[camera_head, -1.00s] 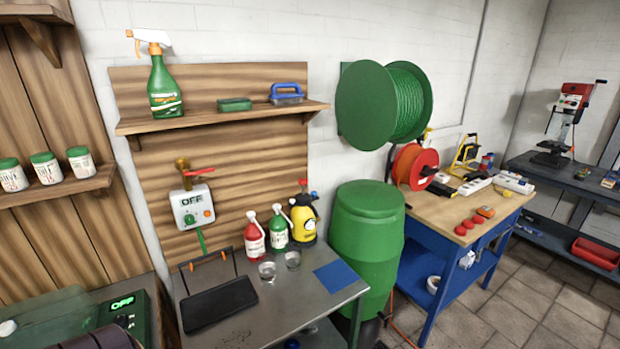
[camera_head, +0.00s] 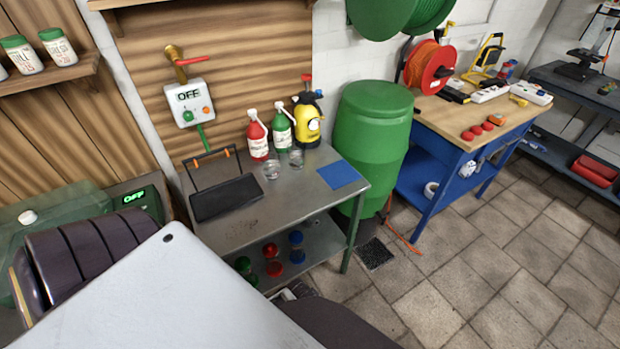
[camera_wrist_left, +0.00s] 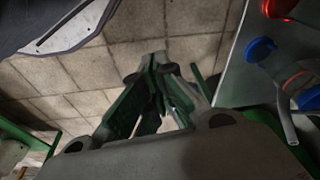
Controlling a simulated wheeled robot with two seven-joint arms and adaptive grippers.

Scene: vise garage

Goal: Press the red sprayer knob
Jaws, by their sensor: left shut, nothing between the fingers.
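A yellow pressure sprayer (camera_head: 307,124) with a black top stands upright at the back of the metal table (camera_head: 310,190). Its red knob (camera_head: 306,77) sticks up above it in the head view. My left gripper (camera_wrist_left: 152,72) shows in the wrist view, pointing at the tiled floor, shut and empty. It is well away from the sprayer, which does not show in the wrist view. I cannot clearly make out the left gripper in the head view. My right gripper is not in view.
Red (camera_head: 257,137) and green (camera_head: 281,131) bottles and two glasses stand beside the sprayer. A green barrel (camera_head: 370,150) is to the right. Several coloured-topped items sit on the lower shelf. A control box (camera_head: 188,102) hangs on the wall. Floor is clear at right.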

